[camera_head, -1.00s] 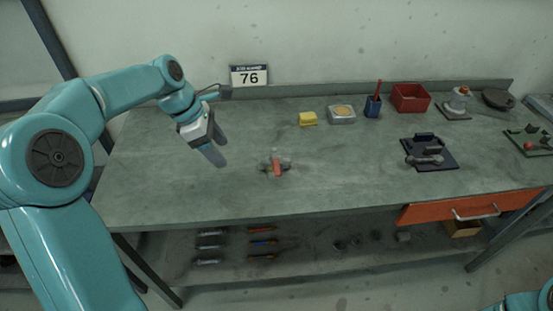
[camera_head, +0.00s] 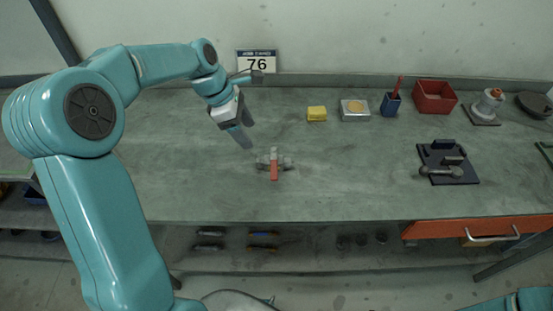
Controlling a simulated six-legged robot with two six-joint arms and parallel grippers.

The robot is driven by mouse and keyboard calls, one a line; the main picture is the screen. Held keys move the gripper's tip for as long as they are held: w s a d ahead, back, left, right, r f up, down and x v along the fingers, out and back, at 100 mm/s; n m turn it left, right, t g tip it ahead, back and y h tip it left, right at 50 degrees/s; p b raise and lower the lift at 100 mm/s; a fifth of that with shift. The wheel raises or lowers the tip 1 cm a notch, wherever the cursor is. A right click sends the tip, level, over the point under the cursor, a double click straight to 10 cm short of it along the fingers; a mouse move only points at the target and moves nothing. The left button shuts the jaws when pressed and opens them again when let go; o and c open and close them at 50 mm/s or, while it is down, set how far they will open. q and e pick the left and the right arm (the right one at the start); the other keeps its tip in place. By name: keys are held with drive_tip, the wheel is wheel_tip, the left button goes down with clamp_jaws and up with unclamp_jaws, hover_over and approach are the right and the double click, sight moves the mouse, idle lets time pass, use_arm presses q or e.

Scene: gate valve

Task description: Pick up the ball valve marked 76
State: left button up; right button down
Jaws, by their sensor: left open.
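The ball valve (camera_head: 274,162) lies on the workbench (camera_head: 340,188), a small grey metal body with a red handle pointing to the front edge. A white sign reading 76 (camera_head: 257,62) is on the wall behind it; I cannot read a mark on the valve itself. My left gripper (camera_head: 243,139) hangs above the bench, behind and left of the valve, fingers pointing down. It is open and apart from the valve. My right gripper is out of view; only a bit of teal arm shows at the bottom right corner.
At the back stand a yellow block (camera_head: 316,114), a metal tin (camera_head: 355,110), a blue cup (camera_head: 391,104) and a red bin (camera_head: 434,97). A dark plate with metal fittings (camera_head: 447,163) lies to the right. The bench around the valve is clear. A shelf below holds several tools.

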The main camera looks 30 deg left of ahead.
use_arm(q)
hover_over(267, 159)
drive_tip(key=s+a, duration=0.1)
drive_tip(key=a, duration=0.1)
wheel_tip(267, 159, down, 7)
drive_tip(key=shift+s+r, duration=0.15)
drive_tip(key=shift+r, duration=0.05)
drive_tip(key=shift+s+d+f, duration=0.1)
drive_tip(key=shift+d+f, duration=0.05)
drive_tip(key=shift+f, duration=0.3)
drive_tip(key=p+x, duration=0.1)
drive_tip(key=x, duration=0.3)
drive_tip(key=shift+w+f, duration=0.1)
drive_tip(key=shift+w, duration=0.15)
drive_tip(key=shift+f, duration=0.25)
drive_tip(key=c, duration=1.2)
clamp_jaws()
drive_tip(key=shift+r, duration=0.1)
